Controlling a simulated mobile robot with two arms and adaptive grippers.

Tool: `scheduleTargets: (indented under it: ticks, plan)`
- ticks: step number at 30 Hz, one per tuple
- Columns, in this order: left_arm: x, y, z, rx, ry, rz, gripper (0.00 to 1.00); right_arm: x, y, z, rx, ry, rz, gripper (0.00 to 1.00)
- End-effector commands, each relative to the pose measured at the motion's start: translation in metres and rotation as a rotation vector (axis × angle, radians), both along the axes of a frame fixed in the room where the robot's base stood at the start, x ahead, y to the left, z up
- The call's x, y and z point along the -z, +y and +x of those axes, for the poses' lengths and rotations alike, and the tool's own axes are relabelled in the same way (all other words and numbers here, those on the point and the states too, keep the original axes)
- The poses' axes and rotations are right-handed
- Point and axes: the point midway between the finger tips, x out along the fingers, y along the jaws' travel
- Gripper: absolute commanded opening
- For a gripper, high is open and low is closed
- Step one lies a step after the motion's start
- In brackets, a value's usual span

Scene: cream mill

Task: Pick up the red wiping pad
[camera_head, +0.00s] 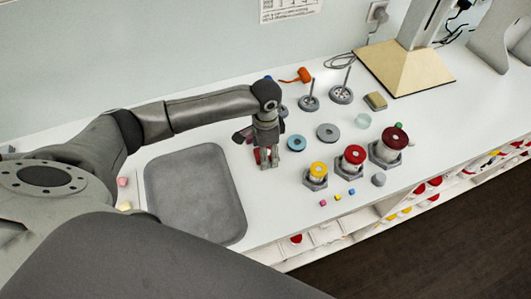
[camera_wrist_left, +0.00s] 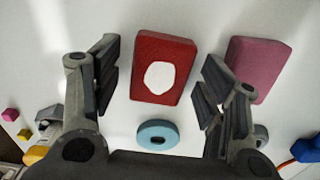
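The red wiping pad (camera_wrist_left: 147,92) is a thick block with a white patch on top. In the left wrist view it lies flat on the white worktop, between and ahead of my left gripper's two fingers. My left gripper (camera_wrist_left: 161,80) is open, with visible gaps between both fingers and the pad. In the head view my left gripper (camera_head: 266,158) points down over the worktop, right of the grey tray, and a bit of red shows at its fingers; most of the pad is hidden there. My right gripper is not in view.
A pink-purple pad (camera_wrist_left: 259,66) lies close to the right finger. A light blue ring (camera_wrist_left: 158,145) lies near the red pad. A grey tray (camera_head: 153,187) is at left. Yellow (camera_head: 318,169) and red-topped (camera_head: 355,154) pieces in grey holders stand at right.

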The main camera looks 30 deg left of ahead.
Motion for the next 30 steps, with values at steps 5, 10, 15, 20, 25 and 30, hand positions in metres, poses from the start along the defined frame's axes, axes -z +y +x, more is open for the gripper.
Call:
scheduleTargets:
  ticks: [5,10,15,20,25,30]
  plan:
    - [0.0,0.0,0.0,0.0,0.0,0.0,0.4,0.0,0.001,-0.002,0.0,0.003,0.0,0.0]
    - [-0.001,0.0,0.0,0.0,0.0,0.0,0.32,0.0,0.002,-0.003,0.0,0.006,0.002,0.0]
    - [-0.001,0.0,0.0,-0.001,0.0,0.0,0.32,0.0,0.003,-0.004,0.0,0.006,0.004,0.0]
    - [-0.004,0.0,0.001,0.0,-0.002,-0.001,0.32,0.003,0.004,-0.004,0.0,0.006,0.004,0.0]
    - [-0.019,0.0,0.002,-0.001,-0.005,-0.001,0.32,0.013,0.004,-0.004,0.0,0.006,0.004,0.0]
    - [-0.044,-0.008,-0.008,0.003,-0.003,-0.003,0.32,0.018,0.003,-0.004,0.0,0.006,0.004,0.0]
